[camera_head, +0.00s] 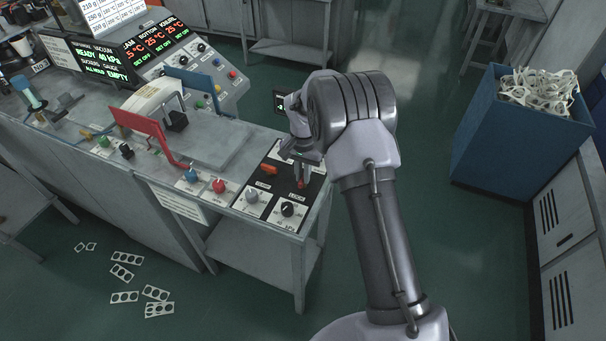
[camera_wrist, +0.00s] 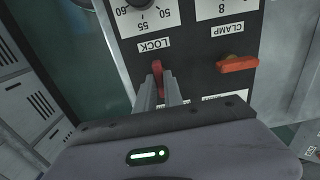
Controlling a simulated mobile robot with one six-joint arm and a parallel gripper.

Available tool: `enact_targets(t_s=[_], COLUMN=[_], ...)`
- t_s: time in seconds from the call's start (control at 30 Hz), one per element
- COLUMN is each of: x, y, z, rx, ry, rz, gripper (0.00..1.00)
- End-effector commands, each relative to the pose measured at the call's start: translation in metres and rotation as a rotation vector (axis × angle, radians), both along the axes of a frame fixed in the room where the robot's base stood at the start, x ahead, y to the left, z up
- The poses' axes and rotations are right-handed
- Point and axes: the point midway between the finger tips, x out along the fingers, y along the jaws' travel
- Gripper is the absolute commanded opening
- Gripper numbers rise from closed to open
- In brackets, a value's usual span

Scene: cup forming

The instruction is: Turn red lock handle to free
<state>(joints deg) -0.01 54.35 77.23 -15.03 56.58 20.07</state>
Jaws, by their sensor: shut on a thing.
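The red lock handle (camera_wrist: 157,68) sits on the black panel (camera_head: 276,158) under the LOCK label in the wrist view. Its visible end points up the picture, between my two fingers. In the head view a small red part of the lock handle (camera_head: 301,184) shows below my fingers. My gripper (camera_wrist: 162,88) is shut on it; the fingers hide much of the handle. The orange-red clamp handle (camera_wrist: 237,64) lies crosswise beside it, apart from my gripper, and also shows in the head view (camera_head: 268,169). The free position marking cannot be made out.
Dial knobs (camera_head: 251,197) and (camera_head: 288,209) stand close in front of the handles. Red (camera_head: 219,186) and blue (camera_head: 191,176) buttons and a red bracket (camera_head: 142,124) are to the left. A blue bin of scrap (camera_head: 515,130) stands right, beyond open floor.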

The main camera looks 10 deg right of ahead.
Motion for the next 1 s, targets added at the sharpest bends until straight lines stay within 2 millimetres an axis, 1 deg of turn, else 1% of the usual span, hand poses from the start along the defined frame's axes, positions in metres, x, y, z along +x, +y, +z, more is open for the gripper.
enact_targets(t_s=[0.17,0.2,0.27,0.3,0.57,0.63,0.67,0.77,0.9,1.0], x=[0.001,0.001,0.001,0.001,0.001,0.001,0.001,0.002,0.002,0.001], y=[0.0,0.0,0.0,0.0,0.0,0.0,0.0,0.0,0.0,0.0], z=[0.001,0.001,0.001,0.001,0.001,0.006,0.011,0.037,0.087,0.12], rx=[-0.001,-0.001,-0.001,-0.001,0.0,-0.001,0.0,-0.001,-0.001,0.0], ry=[-0.004,-0.004,-0.003,-0.003,-0.002,-0.003,-0.004,-0.005,-0.007,-0.006], rz=[0.002,0.002,0.002,0.001,0.001,0.001,0.001,0.002,0.001,0.0], gripper=[0.0,0.2,0.31,0.34,0.34,0.34,0.34,0.34,0.34,0.34])
